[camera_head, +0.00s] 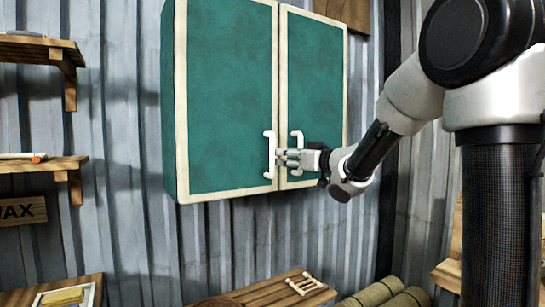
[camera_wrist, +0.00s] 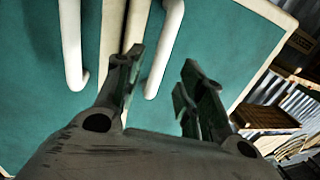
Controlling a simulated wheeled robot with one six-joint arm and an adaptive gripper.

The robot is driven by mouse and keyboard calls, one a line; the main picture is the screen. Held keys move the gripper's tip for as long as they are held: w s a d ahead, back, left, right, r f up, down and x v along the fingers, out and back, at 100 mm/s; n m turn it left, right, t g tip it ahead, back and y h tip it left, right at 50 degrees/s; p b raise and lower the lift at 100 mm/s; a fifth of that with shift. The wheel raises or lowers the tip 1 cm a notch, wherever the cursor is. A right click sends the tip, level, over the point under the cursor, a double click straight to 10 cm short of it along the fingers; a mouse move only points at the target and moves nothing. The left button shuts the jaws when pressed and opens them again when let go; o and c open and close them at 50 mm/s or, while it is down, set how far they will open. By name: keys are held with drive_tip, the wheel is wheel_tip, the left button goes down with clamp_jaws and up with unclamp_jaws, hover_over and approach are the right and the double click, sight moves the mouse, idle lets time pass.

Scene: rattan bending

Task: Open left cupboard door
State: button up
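The teal cupboard hangs on the wall with its left door (camera_head: 225,95) and right door (camera_head: 315,90) both shut, each framed in cream wood. The white left door handle (camera_head: 269,155) is upright near the middle seam; it also shows in the wrist view (camera_wrist: 71,45). The right door handle (camera_head: 297,138) stands beside it. My gripper (camera_head: 285,158) is open and empty in front of the handles, its tips near the left handle in the head view. In the wrist view, the right handle (camera_wrist: 165,48) appears between the fingers (camera_wrist: 160,75); contact cannot be told.
Wooden shelves (camera_head: 45,165) stick out from the corrugated wall at left. A slatted wooden top (camera_head: 275,292) and rolled bundles (camera_head: 385,293) lie below the cupboard. The space in front of the left door looks clear.

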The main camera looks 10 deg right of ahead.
sight(273, 171)
drive_tip(key=x, duration=0.7)
clamp_jaws()
